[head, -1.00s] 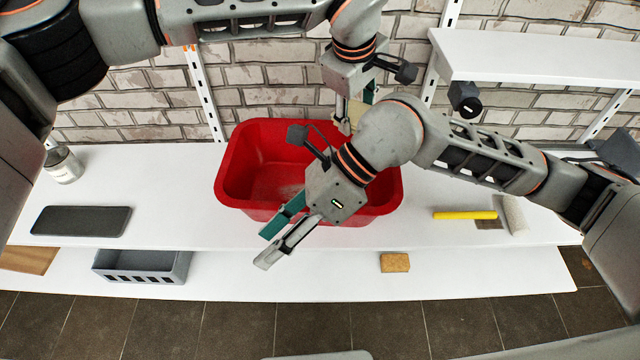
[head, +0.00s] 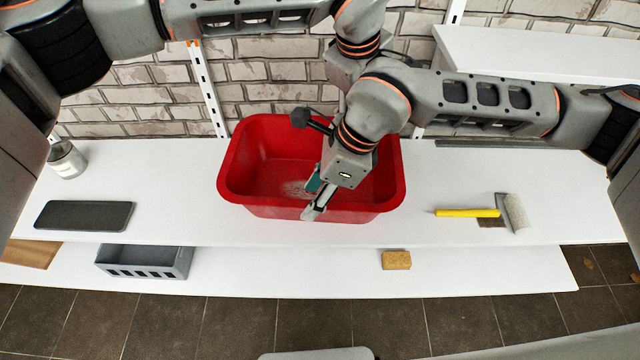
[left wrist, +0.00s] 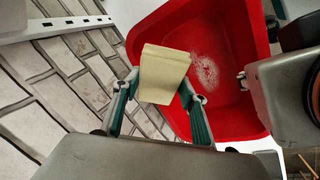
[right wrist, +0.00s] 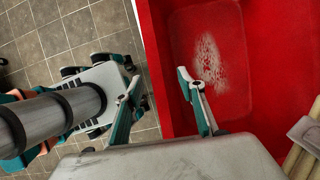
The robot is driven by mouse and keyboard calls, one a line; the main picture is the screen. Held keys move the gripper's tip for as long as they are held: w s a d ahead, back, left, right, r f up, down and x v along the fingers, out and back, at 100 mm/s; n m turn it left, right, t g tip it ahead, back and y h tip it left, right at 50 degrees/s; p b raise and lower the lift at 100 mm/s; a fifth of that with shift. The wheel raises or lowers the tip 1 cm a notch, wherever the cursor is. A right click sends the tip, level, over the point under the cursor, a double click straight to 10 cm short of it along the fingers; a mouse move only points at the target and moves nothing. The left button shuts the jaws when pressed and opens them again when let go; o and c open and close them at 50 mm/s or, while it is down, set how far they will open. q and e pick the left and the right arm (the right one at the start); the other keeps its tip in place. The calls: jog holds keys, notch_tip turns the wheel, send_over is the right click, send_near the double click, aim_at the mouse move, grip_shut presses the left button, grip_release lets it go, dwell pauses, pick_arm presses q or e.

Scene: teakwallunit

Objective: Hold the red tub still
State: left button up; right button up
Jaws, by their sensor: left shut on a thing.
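The red tub (head: 235,185) stands on the white shelf and has a pale speckled patch on its floor. The patch also shows in the right wrist view. My right gripper (head: 311,202) is at the tub's front wall, one finger inside and one outside. In the right wrist view its fingers (right wrist: 157,80) are apart, with the tub's rim between them and a gap visible. My left gripper (left wrist: 162,88) is shut on a pale yellow block (left wrist: 163,73), held near the tub's back edge. In the head view my right arm hides the left fingers and block.
A grey slotted bin (head: 145,262) and a tan sponge (head: 396,260) are on the lower shelf. A white shelf (head: 540,65) hangs at upper right.

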aim_at(308, 202)
jog(key=shift+x, duration=1.55)
grip_shut()
jog(key=shift+c, duration=0.6)
grip_release()
jog(key=shift+s, duration=0.1)
